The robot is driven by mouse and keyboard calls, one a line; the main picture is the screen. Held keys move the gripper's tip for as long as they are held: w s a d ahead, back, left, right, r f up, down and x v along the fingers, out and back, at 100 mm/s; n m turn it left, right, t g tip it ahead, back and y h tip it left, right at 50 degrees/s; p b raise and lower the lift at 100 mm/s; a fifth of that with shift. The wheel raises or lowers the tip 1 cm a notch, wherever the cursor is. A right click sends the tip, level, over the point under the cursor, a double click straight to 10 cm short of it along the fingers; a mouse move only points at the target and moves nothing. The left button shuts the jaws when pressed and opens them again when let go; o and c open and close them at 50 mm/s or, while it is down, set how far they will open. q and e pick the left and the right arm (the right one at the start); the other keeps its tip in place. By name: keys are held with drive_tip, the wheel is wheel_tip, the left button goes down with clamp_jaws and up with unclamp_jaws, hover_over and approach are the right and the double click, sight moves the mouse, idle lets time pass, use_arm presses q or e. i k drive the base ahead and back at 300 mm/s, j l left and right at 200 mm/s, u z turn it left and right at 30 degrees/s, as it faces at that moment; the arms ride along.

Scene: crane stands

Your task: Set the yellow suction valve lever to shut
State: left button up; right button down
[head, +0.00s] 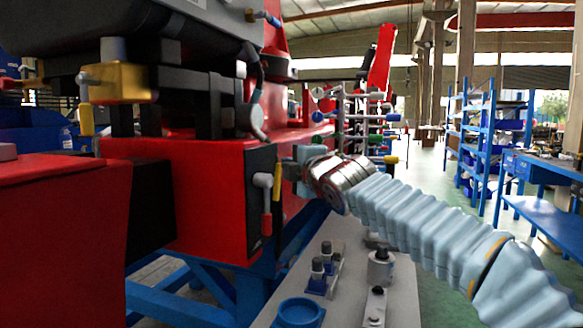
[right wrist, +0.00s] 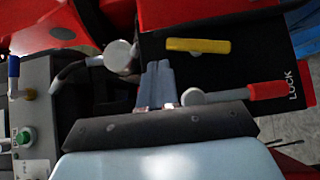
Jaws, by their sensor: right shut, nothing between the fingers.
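A brass-coloured valve (head: 118,82) sits on the upper left of the red machine. Its lever hangs straight down and ends in a yellow grip (head: 86,119). My right gripper (head: 287,168) is well to the right of that lever, beside a black panel on the red block. In the right wrist view its fingers (right wrist: 157,84) are closed together and empty. They point towards the black panel (right wrist: 225,66), between a round grey knob (right wrist: 118,55) and a red-handled lever (right wrist: 265,90). The brass valve is not recognisable in the right wrist view. My left gripper is not in view.
The black panel (head: 256,160) carries the red-gripped lever (head: 267,224), hanging down, and a yellow bar (head: 278,180). The right wrist view shows the word LOCK there. A grey bench (head: 340,260) with small fittings lies below my right arm.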

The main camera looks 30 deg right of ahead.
sight(83, 79)
drive_tip(key=k+j, duration=0.35)
drive_tip(key=k, duration=0.15)
drive_tip(key=k+j, duration=0.4)
drive_tip(key=k, duration=0.1)
